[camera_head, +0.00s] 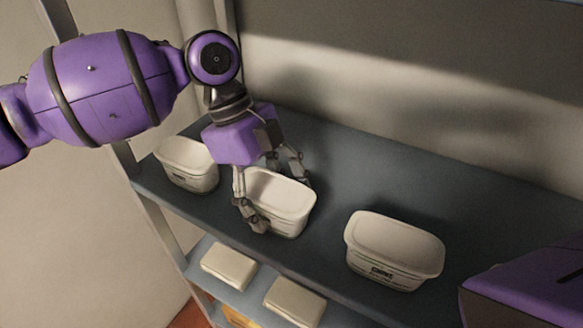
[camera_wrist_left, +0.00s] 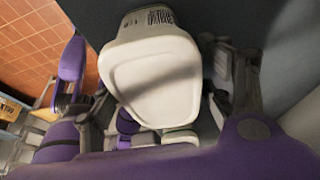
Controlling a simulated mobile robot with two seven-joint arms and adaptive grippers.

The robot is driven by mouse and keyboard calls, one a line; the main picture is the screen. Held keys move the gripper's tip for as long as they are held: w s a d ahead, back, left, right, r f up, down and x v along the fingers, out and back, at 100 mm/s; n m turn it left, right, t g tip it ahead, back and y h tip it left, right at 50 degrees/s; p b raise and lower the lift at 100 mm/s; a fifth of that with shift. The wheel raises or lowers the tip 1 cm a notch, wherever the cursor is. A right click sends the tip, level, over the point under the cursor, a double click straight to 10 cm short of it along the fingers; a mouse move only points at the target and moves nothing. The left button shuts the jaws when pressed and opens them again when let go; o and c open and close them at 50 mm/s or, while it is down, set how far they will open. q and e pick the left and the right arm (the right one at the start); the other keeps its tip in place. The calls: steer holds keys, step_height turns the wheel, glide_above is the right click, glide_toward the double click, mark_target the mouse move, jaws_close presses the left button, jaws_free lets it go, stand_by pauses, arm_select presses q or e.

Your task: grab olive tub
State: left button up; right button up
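Three white lidded tubs stand on the dark shelf in the head view: a left tub (camera_head: 188,166), a middle tub (camera_head: 282,197) and a right tub (camera_head: 394,247). The right tub's label seems to read "CHIVE"; I cannot read the others, so I cannot tell which is the olive tub. My left gripper (camera_head: 280,204) is open, its fingers on either side of the middle tub. In the left wrist view, the tub (camera_wrist_left: 152,75) lies between the spread fingers, with a visible gap on the left. My right gripper is out of view.
The dark shelf (camera_head: 345,180) has free room behind the tubs and between the middle and right ones. A lower shelf holds two pale boxes (camera_head: 228,264) (camera_head: 295,300). A metal post (camera_head: 160,225) stands at the left. My purple right arm part fills the lower right corner.

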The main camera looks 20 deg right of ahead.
arm_select(q)
steer(key=c, duration=1.4)
steer(key=shift+c, duration=0.4)
steer(key=shift+r, duration=0.1)
